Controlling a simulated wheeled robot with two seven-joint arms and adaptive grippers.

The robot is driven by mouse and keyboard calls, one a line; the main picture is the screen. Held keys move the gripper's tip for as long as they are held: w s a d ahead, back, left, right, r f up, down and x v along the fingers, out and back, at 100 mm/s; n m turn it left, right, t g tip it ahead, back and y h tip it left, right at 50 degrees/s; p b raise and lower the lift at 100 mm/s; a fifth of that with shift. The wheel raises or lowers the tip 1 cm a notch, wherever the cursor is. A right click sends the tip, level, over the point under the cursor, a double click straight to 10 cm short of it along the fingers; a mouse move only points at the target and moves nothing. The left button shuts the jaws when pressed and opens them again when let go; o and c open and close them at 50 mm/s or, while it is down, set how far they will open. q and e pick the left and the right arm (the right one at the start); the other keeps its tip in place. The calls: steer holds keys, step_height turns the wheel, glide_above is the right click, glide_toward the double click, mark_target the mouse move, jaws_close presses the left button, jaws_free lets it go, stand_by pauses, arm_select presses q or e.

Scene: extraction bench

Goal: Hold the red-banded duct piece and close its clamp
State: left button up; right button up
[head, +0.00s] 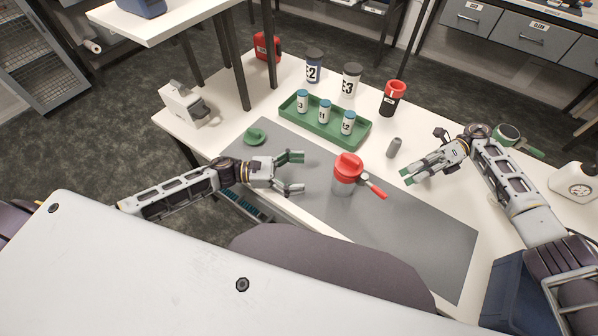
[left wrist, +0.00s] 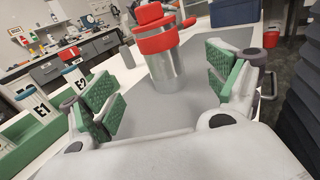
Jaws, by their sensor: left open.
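The red-banded duct piece (head: 343,188) is a grey metal cylinder with a red top, standing upright on the grey mat. Its red clamp lever (head: 374,187) sticks out to the lower right. In the left wrist view the duct piece (left wrist: 168,72) stands ahead between my fingers, with a red band and the lever (left wrist: 189,22) on the right. My left gripper (head: 297,172) is open and empty, left of the duct piece and apart from it; its green pads show in the left wrist view (left wrist: 165,85). My right gripper (head: 409,168) is right of the duct piece, apart from it; its finger gap is unclear.
A green tray (head: 318,133) with small bottles stands behind the mat (head: 420,225). A small grey cylinder (head: 394,148) and a black-and-red container (head: 391,102) stand behind the right gripper. The mat's front right is clear.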

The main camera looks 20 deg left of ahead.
mark_target(345, 178)
arm_select(q)
steer(key=shift+w+d, duration=0.1)
steer(key=shift+d, duration=0.05)
steer(key=shift+x, duration=6.75)
steer(key=shift+c, duration=0.3)
steer(key=c, duration=1.3)
